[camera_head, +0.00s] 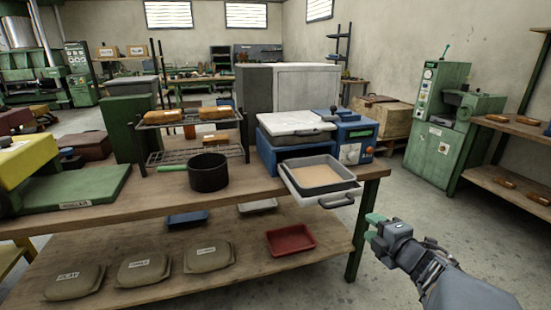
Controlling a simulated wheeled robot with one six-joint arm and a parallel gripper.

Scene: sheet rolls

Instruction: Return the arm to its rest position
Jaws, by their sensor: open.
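My arm (440,275) comes in from the lower right corner. My gripper (374,226) has green fingertips and points left toward the right end of the wooden table (70,225). It is open, with nothing seen between its fingers. It is in front of the table's right leg in the picture; whether it touches the table cannot be told.
On the table stand a blue machine (352,140), a grey tray (322,174) on its pulled-out drawer, a black pot (208,172) and a wire rack (195,153). A red tray (290,240) and several sacks lie on the lower shelf. Floor is clear toward the green machine (440,125).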

